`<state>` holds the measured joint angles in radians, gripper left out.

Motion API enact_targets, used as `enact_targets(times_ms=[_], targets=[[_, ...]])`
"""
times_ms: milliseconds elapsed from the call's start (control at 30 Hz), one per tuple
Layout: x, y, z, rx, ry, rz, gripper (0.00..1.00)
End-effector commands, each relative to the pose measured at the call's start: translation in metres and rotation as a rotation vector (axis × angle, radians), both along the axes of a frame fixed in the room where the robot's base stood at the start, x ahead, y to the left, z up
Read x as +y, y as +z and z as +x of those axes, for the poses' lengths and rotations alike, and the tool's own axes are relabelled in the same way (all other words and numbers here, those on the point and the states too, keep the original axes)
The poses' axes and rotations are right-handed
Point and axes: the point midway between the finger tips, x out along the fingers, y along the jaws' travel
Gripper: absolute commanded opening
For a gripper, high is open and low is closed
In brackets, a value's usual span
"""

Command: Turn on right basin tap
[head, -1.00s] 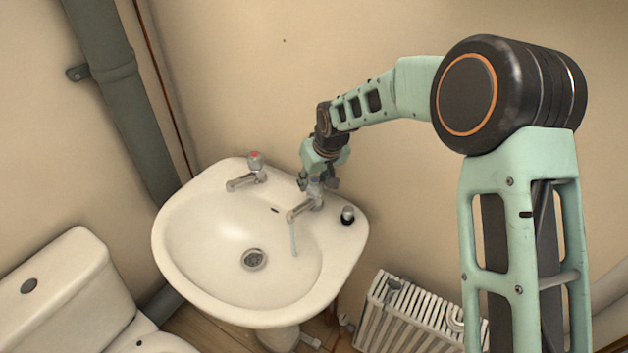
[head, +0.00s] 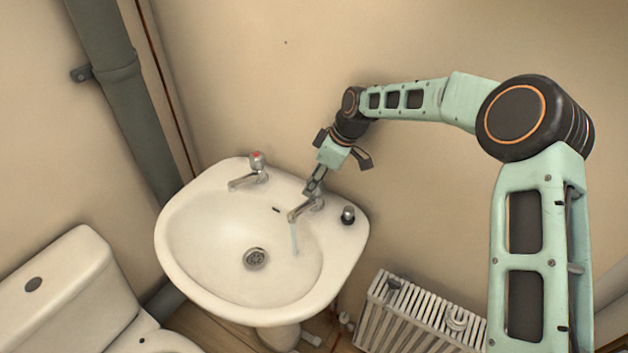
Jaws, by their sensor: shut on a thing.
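The right basin tap (head: 300,210) stands on the back right rim of the white basin (head: 180,262), its spout pointing left over the bowl. A thin bluish stream of water (head: 294,238) falls from the spout into the bowl. My gripper (head: 316,186) comes down from the upper right and is shut on the top of this tap, hiding most of its handle. The left basin tap (head: 256,166), with a red mark on top, stands apart from my gripper, and no water shows under it.
A small dark-topped item (head: 348,214) sits on the basin's right rim, close to the tap. A white radiator (head: 420,315) is low on the right. A toilet (head: 70,280) is at the lower left, and a grey pipe (head: 120,100) runs up the wall.

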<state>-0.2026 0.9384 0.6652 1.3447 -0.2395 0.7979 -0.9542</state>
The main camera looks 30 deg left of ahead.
Motion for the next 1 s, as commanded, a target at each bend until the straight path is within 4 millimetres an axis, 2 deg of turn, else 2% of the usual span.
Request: enact_targets(times_ms=[633,667,700,800,1000], targets=[[-0.0013,-0.0010,0.0000,0.000,0.053,-0.003,0.10],[-0.0013,-0.0010,0.0000,0.000,0.053,-0.003,0.35],[-0.0013,-0.0010,0.0000,-0.001,0.053,-0.003,0.40],[-0.0012,-0.0009,-0.0001,0.000,0.052,-0.003,0.51],[-0.0006,-0.0006,-0.0001,0.000,0.052,-0.002,0.52]])
